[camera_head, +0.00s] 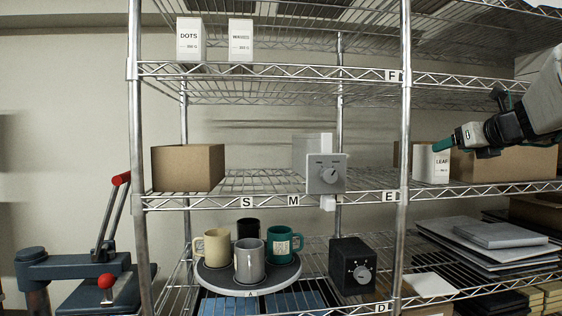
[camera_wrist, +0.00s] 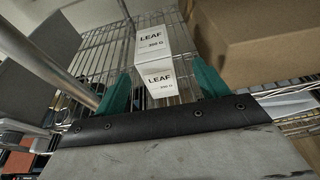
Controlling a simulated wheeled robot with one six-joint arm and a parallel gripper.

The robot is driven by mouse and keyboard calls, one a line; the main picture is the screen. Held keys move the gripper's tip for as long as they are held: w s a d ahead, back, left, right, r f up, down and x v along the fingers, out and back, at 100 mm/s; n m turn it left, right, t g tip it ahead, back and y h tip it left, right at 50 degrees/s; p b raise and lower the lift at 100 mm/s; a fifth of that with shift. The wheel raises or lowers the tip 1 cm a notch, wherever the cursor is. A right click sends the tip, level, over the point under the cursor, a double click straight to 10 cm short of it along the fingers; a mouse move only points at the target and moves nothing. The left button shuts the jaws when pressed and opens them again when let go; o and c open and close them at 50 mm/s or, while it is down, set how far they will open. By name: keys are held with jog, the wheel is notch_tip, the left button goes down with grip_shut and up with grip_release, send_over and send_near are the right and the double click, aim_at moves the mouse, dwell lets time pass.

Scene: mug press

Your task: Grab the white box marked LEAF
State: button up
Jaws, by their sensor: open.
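The white LEAF box (camera_head: 441,165) stands upright on the middle shelf at the right, by the post marked E. In the wrist view, white surfaces with two LEAF labels show, an upper one (camera_wrist: 152,42) and a lower one (camera_wrist: 160,82). I cannot tell whether these are two boxes or two faces of one. My gripper (camera_wrist: 160,70) is open, with its teal fingers to the left and right of the lower label. In the head view, one teal fingertip is close to the box's upper edge. Contact cannot be made out.
A cardboard box (camera_head: 505,163) stands close to the right of the LEAF box. The shelf post (camera_head: 405,130) is just to its left. Mugs stand on a round tray (camera_head: 218,281) below.

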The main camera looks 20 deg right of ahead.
aim_at(431, 153)
jog(key=shift+w+f, duration=0.2)
jog(key=shift+w, duration=0.8)
jog(key=x, duration=0.7)
jog(key=shift+a, duration=0.15)
jog(key=c, duration=1.3)
